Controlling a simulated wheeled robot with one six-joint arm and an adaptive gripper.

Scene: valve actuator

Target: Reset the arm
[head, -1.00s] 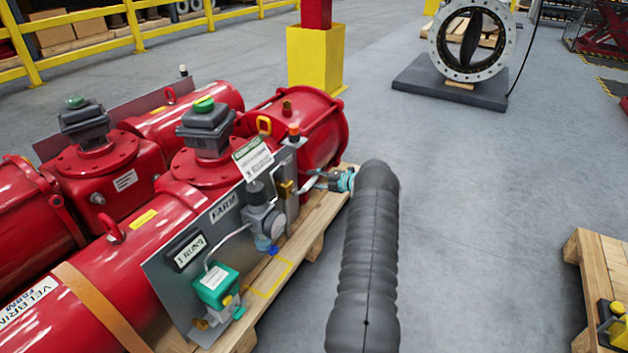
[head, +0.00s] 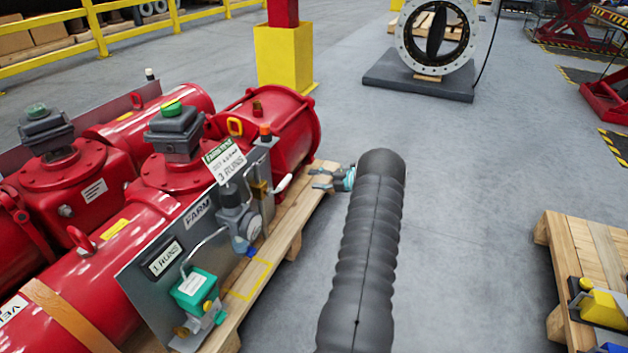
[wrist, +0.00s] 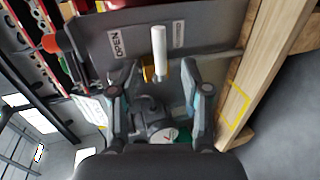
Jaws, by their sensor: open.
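My gripper (head: 334,178) is open and empty, at the end of my dark ribbed arm in the head view. It is just right of the red valve actuator (head: 190,165) and its grey control panel (head: 145,280), with a gap between. A white lever handle (head: 283,184) sticks out at the panel's right end, left of my fingertips and apart from them. In the wrist view my two fingers (wrist: 156,78) point toward the panel, and the white handle (wrist: 160,55) shows between and beyond their tips. An OPEN label (wrist: 117,43) is beside it.
The actuator rests on a wooden pallet (head: 262,255). A second pallet (head: 590,245) with a yellow device (head: 603,308) stands at the right. A large round valve (head: 437,40) and a yellow post base (head: 284,55) are at the back. The grey floor between is clear.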

